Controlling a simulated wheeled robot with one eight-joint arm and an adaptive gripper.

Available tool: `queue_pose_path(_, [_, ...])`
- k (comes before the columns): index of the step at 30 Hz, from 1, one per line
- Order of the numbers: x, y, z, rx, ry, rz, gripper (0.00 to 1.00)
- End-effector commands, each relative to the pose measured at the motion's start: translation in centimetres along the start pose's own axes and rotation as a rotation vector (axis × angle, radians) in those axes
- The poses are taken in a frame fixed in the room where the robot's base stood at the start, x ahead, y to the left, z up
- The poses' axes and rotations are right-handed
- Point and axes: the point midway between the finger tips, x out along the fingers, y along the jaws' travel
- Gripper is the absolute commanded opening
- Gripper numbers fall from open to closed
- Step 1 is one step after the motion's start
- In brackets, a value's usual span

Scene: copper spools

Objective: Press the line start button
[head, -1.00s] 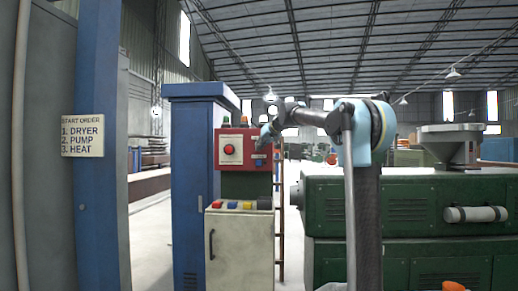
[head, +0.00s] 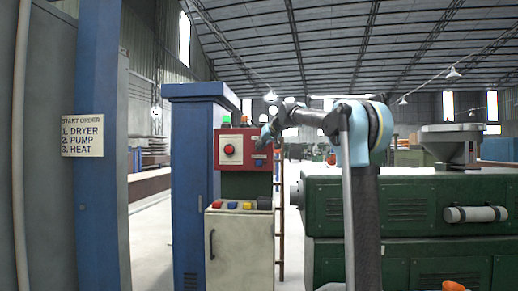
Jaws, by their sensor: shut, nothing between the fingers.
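A small blue part (head: 259,162) shows on the box's lower right. Several coloured buttons (head: 232,205) sit on the cabinet's sloped top. No label tells me which one is line start. My gripper (head: 263,145) is shut and empty, at the right edge of the red box and right of the red button. It covers part of the box's right side; I cannot tell whether it touches.
A sign (head: 82,135) on the left blue post reads start order: dryer, pump, heat. A blue cabinet (head: 190,180) stands left of the controls. A large green machine (head: 410,215) fills the right side.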

Motion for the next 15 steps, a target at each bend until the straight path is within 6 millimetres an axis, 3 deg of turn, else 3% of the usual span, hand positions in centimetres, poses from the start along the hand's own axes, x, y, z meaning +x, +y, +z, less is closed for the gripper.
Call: queue_pose_path(15, [-0.73, -0.55, 0.54, 0.000, 0.000, 0.000, 0.00])
